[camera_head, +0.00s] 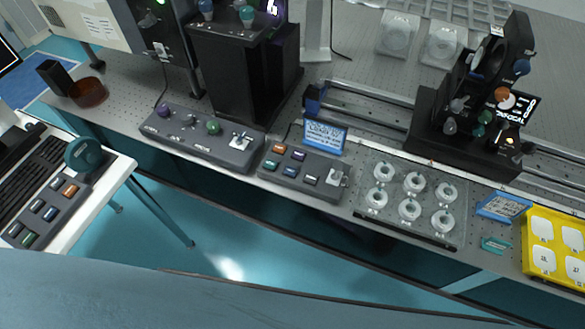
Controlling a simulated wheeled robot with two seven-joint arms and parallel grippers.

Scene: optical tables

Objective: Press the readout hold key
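A grey key box (303,173) with several coloured keys and a switch on a pale plate sits near the front edge of the optical table. Its keys include an orange one, a purple one, green ones and paler ones. A small blue-framed readout (325,136) stands just behind it. The key labels are too small to read, so I cannot tell which key is readout hold. Neither of my grippers is in view.
A knob box (202,137) stands left of the key box. A tray of white rings (411,202) and a yellow tray (532,262) lie to the right. A dark optics mount (455,130) stands on rails behind. Another key panel (48,208) is on the white desk at left.

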